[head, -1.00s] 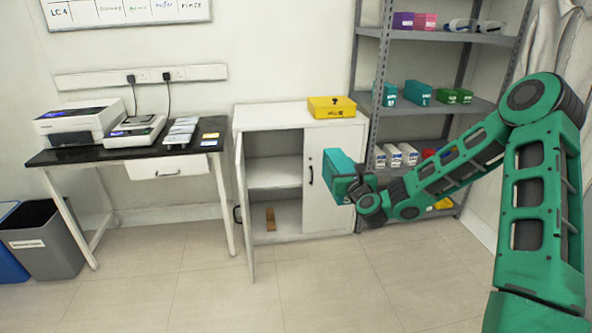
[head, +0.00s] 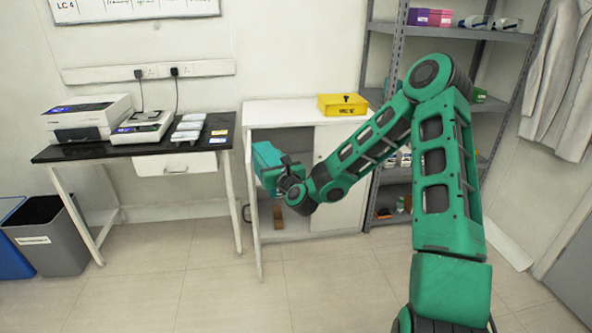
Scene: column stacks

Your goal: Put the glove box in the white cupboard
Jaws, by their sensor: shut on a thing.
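The white cupboard (head: 340,215) stands low against the back wall. Its left door (head: 251,205) is swung open toward me and its right door is shut. My gripper (head: 283,172) is shut on the teal glove box (head: 267,160). It holds the box in front of the cupboard's open left half, near the upper part of the open door. The box hides much of the upper compartment, and my arm covers part of the right door. I cannot tell whether the box is past the front edge. A brown object (head: 278,217) stands in the lower compartment.
A yellow box (head: 342,104) sits on the cupboard top. A black-topped table (head: 100,150) with instruments is at the left, with grey (head: 48,240) and blue bins. A metal shelf rack (head: 381,130) stands at the right. The floor in front is clear.

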